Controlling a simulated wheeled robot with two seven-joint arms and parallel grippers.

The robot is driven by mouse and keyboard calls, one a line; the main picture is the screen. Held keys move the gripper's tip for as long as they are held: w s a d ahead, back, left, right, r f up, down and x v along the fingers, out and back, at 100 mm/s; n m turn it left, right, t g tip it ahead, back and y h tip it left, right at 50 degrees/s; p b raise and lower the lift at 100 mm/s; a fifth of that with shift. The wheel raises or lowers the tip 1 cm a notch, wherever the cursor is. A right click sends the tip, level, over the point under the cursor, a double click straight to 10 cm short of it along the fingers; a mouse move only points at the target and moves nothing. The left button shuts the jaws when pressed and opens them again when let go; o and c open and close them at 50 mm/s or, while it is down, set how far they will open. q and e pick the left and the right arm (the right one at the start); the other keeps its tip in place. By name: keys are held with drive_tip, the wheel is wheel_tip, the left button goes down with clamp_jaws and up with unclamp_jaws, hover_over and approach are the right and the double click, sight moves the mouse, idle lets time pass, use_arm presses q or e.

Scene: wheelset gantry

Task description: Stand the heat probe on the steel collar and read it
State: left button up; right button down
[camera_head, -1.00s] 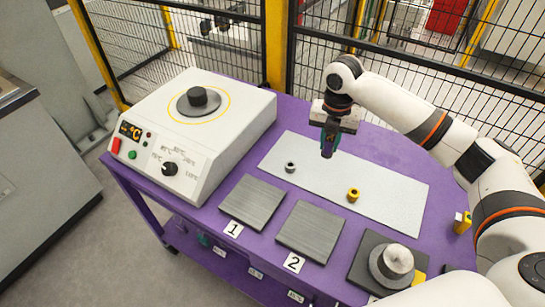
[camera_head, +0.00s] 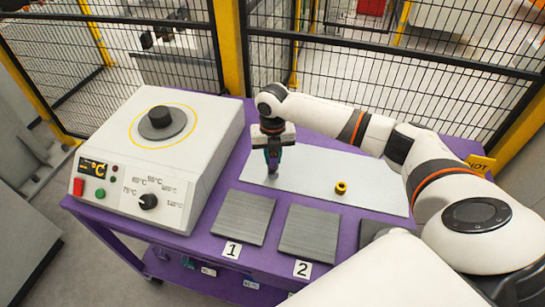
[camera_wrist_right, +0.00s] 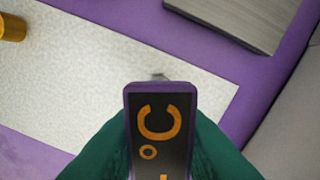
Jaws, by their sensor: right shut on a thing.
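My right gripper (camera_head: 273,151) has green fingers and is shut on the heat probe, upright and low over the pale mat (camera_head: 310,185). The probe (camera_wrist_right: 160,130) fills the lower middle of the right wrist view, its dark display showing an orange °C sign; any digits are out of sight. The steel collar is mostly hidden at the probe's foot; a small grey bit of it (camera_wrist_right: 160,76) shows past the probe's top edge. I cannot tell whether probe and collar touch. A brass-yellow collar (camera_head: 341,187) stands on the mat to the right. My left gripper is out of view.
A white heater unit (camera_head: 205,130) with a round dark plate stands on the left of the purple table (camera_head: 200,240). Plates 1 (camera_head: 240,217) and 2 (camera_head: 309,233) lie in front of the mat. A yellow HOT sign (camera_head: 480,163) stands right. Mesh fencing runs behind.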

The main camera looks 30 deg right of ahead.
drive_tip(key=shift+f, duration=0.65)
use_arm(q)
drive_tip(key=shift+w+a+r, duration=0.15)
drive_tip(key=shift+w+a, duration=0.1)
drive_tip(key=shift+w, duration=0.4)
use_arm(e)
drive_tip(key=shift+f, duration=0.2)
drive_tip(key=c, duration=1.2)
unclamp_jaws()
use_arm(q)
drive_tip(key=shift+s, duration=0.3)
use_arm(e)
drive_tip(key=shift+r, duration=0.1)
drive_tip(key=shift+r, duration=0.2)
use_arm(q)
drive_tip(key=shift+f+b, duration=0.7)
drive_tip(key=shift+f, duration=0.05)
use_arm(e)
wheel_tip(320, 180, up, 12)
drive_tip(key=shift+f, duration=0.1)
